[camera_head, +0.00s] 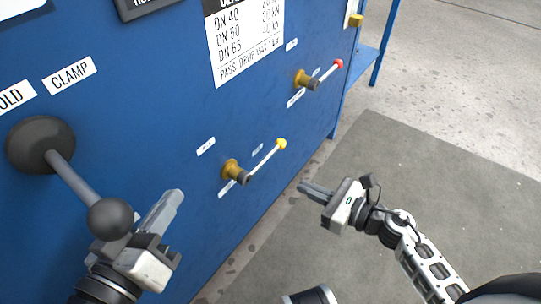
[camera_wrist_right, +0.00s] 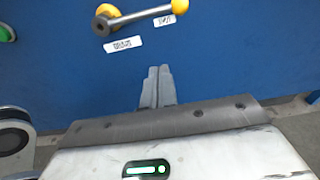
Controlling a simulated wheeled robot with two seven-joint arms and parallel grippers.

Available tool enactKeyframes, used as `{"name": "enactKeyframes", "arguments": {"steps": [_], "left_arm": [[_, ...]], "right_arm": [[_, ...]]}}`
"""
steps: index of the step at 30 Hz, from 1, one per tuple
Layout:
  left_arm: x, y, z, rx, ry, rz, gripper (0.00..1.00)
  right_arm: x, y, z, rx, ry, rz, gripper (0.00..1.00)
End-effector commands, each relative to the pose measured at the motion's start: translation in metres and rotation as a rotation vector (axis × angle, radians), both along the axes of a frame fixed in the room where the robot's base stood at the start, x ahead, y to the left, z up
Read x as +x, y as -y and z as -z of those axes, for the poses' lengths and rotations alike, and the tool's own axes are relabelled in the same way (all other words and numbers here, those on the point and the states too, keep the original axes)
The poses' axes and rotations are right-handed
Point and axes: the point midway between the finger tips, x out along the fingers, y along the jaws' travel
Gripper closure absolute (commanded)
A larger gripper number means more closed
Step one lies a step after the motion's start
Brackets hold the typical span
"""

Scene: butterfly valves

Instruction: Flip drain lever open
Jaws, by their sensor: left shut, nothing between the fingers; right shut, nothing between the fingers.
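The drain lever (camera_head: 264,160) is a thin metal rod with a yellow ball knob, on a brass valve body (camera_head: 231,170) on the blue panel. In the right wrist view the lever (camera_wrist_right: 145,14) points right, its knob (camera_wrist_right: 181,6) cut by the top edge, near a small label that seems to read SHUT. A label below its hub seems to read DRAIN. My right gripper (camera_head: 303,187) is shut and empty, right of and below the yellow knob, apart from it. Its fingers (camera_wrist_right: 156,72) also show below the lever. My left gripper (camera_head: 176,196) is shut and empty at lower left.
A similar lever with a red knob (camera_head: 338,64) sits higher right. A large clamp lever with a black ball (camera_head: 110,218) is beside my left gripper. The blue panel (camera_head: 160,120) fills the left; open grey floor (camera_head: 440,170) lies right.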

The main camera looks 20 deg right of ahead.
Motion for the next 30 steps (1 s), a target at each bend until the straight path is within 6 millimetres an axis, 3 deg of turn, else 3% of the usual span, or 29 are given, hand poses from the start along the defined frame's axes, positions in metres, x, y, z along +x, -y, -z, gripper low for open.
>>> {"name": "enactKeyframes", "arguments": {"steps": [11,20,25,26,30], "left_arm": [[0.000,0.000,0.000,-0.004,0.001,0.001,1.00],[0.001,0.000,-0.001,-0.031,0.021,-0.001,1.00],[0.009,-0.003,-0.013,-0.005,0.119,-0.015,1.00],[0.010,-0.002,-0.022,-0.005,0.127,-0.010,1.00],[-0.001,0.001,-0.004,-0.024,0.001,0.005,1.00]], "right_arm": [[0.009,-0.007,0.000,0.007,0.000,0.003,1.00],[0.055,-0.043,0.009,0.010,0.001,0.003,1.00],[0.082,-0.064,0.014,0.010,0.000,0.002,1.00],[0.079,-0.061,0.003,0.005,0.001,0.003,1.00],[0.074,-0.058,-0.017,0.005,0.000,0.004,1.00]]}}
